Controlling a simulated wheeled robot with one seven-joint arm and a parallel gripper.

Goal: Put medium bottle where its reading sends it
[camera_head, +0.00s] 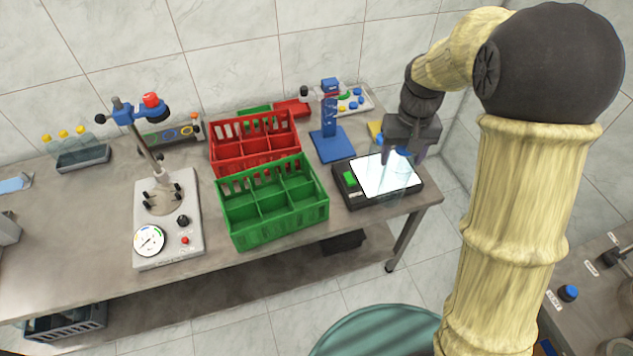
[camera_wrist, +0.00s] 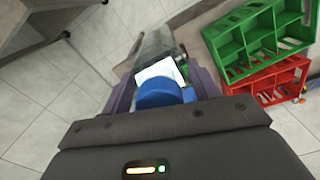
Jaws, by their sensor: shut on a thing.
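My gripper (camera_head: 402,154) is above the lit white plate of a black device (camera_head: 412,194) at the right end of the bench. It is shut on a clear bottle (camera_head: 397,178) with a blue cap. In the wrist view the blue cap (camera_wrist: 158,93) sits between the fingers (camera_wrist: 160,86), and the clear body (camera_wrist: 153,44) extends beyond it. I cannot tell whether the bottle touches the plate. The device has a green patch (camera_head: 350,178) on its left side; no reading is legible. A green crate (camera_head: 277,226) and a red crate (camera_head: 223,164), both divided, stand left of it and look empty.
A blue stand (camera_head: 332,146) is behind the device. A capping machine (camera_head: 168,240) with a dial and tall post stands left of the crates. A rack of yellow-capped bottles (camera_head: 83,158) is at the far left. The bench's front left is mostly clear.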

